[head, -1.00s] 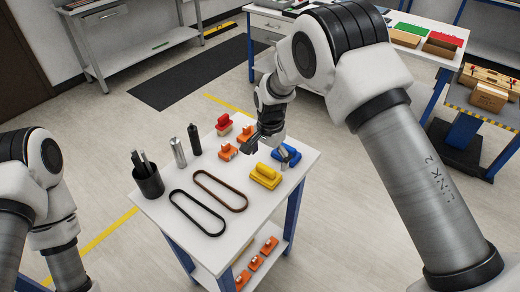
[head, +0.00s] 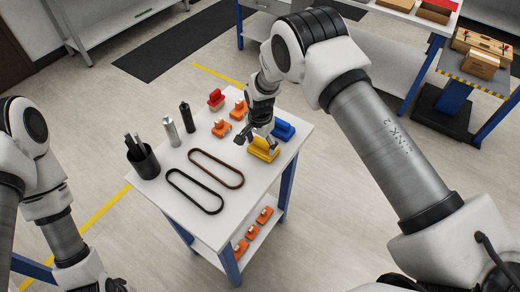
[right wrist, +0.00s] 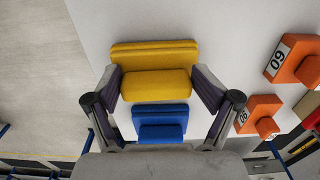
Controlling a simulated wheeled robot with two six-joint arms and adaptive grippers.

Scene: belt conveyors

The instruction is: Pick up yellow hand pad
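The yellow hand pad (head: 263,153) lies on the white table near its right edge, a block with a raised handle. In the right wrist view the yellow hand pad (right wrist: 154,52) sits between my right gripper's (right wrist: 157,76) fingers, one at each end of its handle. The right gripper (head: 257,138) is open, close above the pad; contact cannot be told. A blue hand pad (head: 284,130) lies just beyond it. Only a dark piece of my left gripper (head: 116,286) shows at the bottom edge; its fingers are not clear.
The white table (head: 242,202) also holds a red pad (head: 215,98), orange blocks (head: 221,128), a dark cup (head: 143,160), two bottles and two belt loops (head: 216,168). More orange blocks (head: 252,232) lie on the lower shelf.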

